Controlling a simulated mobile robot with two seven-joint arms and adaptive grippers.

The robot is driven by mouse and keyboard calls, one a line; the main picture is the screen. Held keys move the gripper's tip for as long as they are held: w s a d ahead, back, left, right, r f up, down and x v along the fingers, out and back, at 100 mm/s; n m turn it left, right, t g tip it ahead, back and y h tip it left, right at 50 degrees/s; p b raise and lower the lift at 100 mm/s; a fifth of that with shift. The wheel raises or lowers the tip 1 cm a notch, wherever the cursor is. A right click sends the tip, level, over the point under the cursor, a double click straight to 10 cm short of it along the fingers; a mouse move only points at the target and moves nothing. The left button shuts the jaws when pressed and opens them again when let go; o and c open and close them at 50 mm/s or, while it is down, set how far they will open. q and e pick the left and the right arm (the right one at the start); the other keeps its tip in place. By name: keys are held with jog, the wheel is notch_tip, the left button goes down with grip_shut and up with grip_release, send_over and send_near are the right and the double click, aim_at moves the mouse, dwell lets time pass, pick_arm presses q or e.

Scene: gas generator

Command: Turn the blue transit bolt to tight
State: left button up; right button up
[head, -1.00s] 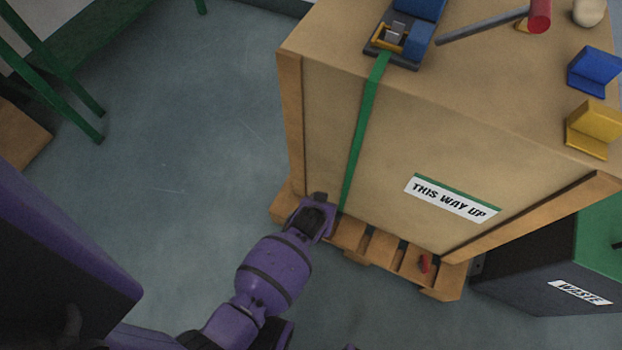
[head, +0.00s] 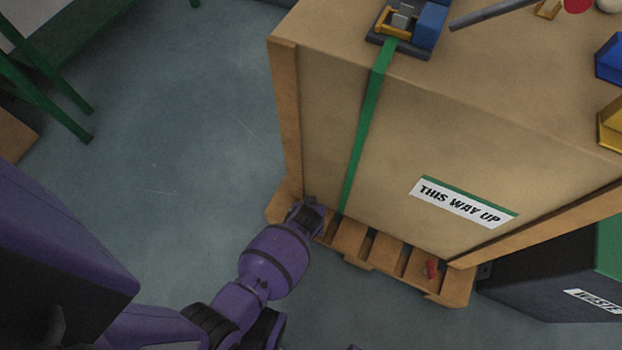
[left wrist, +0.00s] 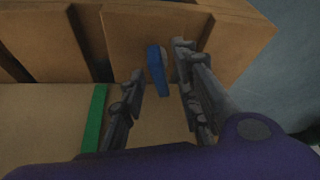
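The blue transit bolt (left wrist: 157,69) shows in the left wrist view as a flat blue handle on the wooden pallet face, slightly tilted. My left gripper (left wrist: 160,64) is open, with one finger on each side of the blue handle. A gap shows on the left side; the right finger is close, and I cannot tell whether it touches. In the head view my left gripper (head: 308,210) is low at the pallet's left end, and it hides the blue bolt there. My right gripper is not in view.
The wooden crate (head: 340,115) stands on a pallet (head: 350,240) with a green strap (head: 365,130) down its side. A red bolt (head: 430,269) is on the pallet's right part. A dark waste bin (head: 535,275) stands at right.

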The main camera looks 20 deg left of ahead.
pick_arm(q)
grip_shut()
dwell(0.3)
